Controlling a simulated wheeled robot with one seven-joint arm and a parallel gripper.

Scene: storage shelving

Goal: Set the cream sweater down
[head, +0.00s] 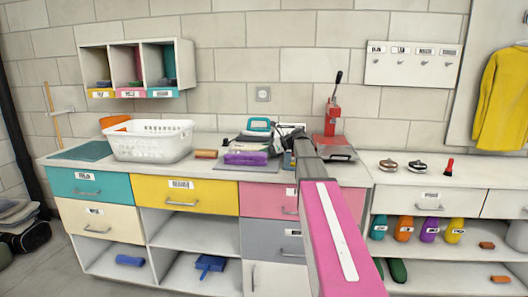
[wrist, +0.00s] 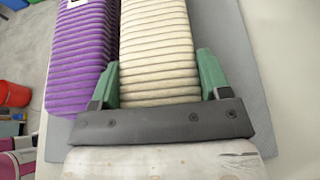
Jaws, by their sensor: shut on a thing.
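The cream sweater (wrist: 158,45) is a folded, ribbed bundle in the wrist view. My gripper (wrist: 160,88) is shut on it, with one green finger against each side. A purple ribbed folded bundle (wrist: 80,55) lies directly to its left, very close or touching. Both are over a grey mat (wrist: 232,60); I cannot tell whether the cream sweater rests on it. In the head view the purple bundle (head: 246,158) is on the counter, left of my arm. My arm hides most of the cream sweater there.
A white basket (head: 150,141) stands on the counter at left, and a red press (head: 332,125) stands behind my arm. Small items and an iron-like teal-handled object (head: 259,125) crowd the back. Wall cubbies (head: 137,68) hang at upper left. The right counter has some free room.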

